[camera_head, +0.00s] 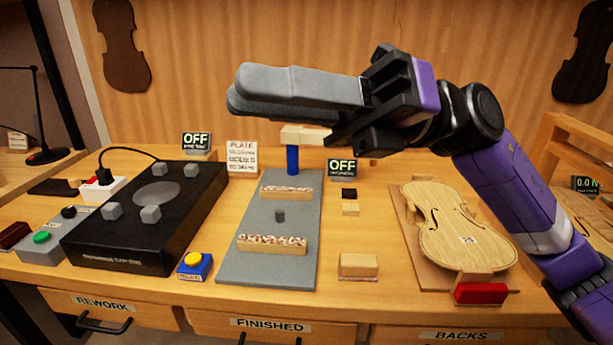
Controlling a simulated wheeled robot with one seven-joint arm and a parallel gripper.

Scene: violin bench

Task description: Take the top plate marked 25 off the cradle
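The top plate marked 25 (465,216) is a pale wooden violin plate with f-holes and a small white label. It lies flat on the cradle (412,254), a brown wooden board at the right of the bench, with a red block (481,293) at its near end. My gripper (236,92) is high above the bench, left of the plate and well apart from it, fingers pointing left. The two grey fingers overlap in this view, so the gap between them is unclear. I see nothing held in them.
A grey board (267,268) with two speckled padded blocks and a blue post stands mid-bench. A black box (130,240) with grey knobs is at the left. Small wooden blocks (358,265) lie between the grey board and the cradle. A wooden frame (580,135) rises at the far right.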

